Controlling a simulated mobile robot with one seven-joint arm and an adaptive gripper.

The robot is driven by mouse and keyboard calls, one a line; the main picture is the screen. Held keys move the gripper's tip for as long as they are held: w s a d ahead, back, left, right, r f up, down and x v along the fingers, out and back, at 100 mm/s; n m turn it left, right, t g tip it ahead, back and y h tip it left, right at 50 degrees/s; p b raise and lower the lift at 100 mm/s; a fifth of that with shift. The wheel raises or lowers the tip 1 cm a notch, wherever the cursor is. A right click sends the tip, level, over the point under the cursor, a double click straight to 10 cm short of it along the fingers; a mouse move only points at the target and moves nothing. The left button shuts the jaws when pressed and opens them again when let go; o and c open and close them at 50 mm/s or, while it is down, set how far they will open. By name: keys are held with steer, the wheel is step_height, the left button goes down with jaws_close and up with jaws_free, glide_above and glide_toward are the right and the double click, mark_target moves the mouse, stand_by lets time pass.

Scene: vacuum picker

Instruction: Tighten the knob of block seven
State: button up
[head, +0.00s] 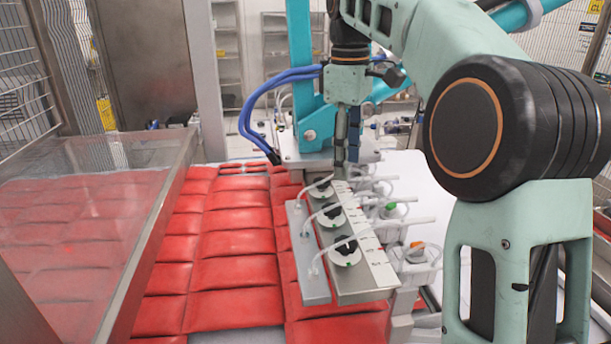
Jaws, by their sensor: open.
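A grey metal manifold (367,285) runs away from the camera in the middle of the head view, with black knobs on round white dials along its top. Three of them show: the near knob (345,246), the middle knob (332,211) and the far knob (320,186). The block numbers are too small to read, so I cannot tell which is block seven. My gripper (341,168) points down at the far end of the manifold, behind the far knob, open. Its fingers overlap in this view. Whatever lies between or behind them is hidden, and contact cannot be told.
Clear tubes arch over the manifold to a grey bar (308,260) on its left. White fittings, one with an orange cap (417,246) and one with a green cap (390,206), line its right. Red pads (234,273) lie left, beside a clear-panelled frame (90,215). Blue hoses (252,113) hang behind.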

mark_target(333, 207)
steer(key=f, duration=0.3)
steer(key=a+f, duration=0.1)
steer(key=f, duration=0.2)
steer(key=a+f+b, duration=0.1)
steer(key=f, duration=0.3)
steer(key=shift+w, duration=0.2)
steer(key=c, duration=1.2)
